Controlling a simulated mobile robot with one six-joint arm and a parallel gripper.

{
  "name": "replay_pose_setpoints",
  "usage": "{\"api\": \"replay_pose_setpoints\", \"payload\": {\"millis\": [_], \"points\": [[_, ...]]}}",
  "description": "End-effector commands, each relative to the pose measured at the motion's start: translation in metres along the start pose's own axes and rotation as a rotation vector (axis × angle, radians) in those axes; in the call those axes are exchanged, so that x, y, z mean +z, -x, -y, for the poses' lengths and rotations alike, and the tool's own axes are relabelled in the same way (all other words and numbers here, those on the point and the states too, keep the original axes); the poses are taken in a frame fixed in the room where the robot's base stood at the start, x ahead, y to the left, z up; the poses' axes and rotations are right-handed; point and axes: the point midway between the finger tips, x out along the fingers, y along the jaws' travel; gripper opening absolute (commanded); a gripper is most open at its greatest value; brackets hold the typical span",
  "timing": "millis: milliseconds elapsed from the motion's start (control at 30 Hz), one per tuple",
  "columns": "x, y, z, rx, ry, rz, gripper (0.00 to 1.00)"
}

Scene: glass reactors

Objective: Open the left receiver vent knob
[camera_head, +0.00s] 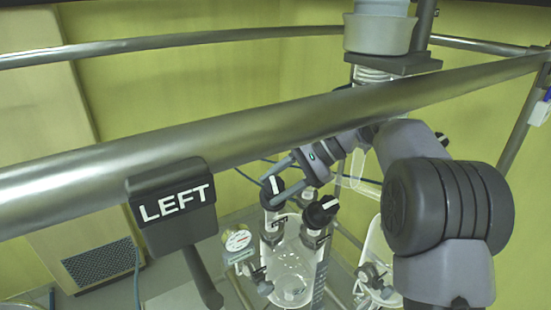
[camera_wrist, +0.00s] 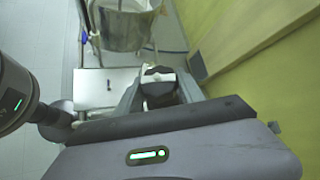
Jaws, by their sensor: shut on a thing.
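The vent knob (camera_head: 271,190) is black with a white line and sits on top of the left glass receiver (camera_head: 290,268) in the head view. The line on it runs nearly upright in the picture. My gripper (camera_head: 276,182) reaches down to it from the upper right, with its fingers on either side of the knob. In the wrist view the knob (camera_wrist: 158,84) shows as a dark cap with a white mark between the fingers of my gripper (camera_wrist: 158,96). My gripper is shut on the knob. The fingertip contact is partly hidden.
A second black knob (camera_head: 321,211) stands close to the right. A pressure gauge (camera_head: 238,240) is at the left. A black LEFT sign (camera_head: 174,208) hangs from a thick metal rail (camera_head: 250,125) crossing the view. Another glass vessel (camera_head: 378,245) is further right.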

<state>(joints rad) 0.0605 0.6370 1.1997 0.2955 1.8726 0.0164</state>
Motion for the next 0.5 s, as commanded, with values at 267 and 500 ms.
{"api": "replay_pose_setpoints", "payload": {"millis": [267, 500], "points": [[0.0054, 0.0037, 0.0054, 0.077, 0.053, 0.003, 0.04], [0.0032, 0.0013, 0.0032, 0.100, 0.067, 0.004, 0.04]]}}
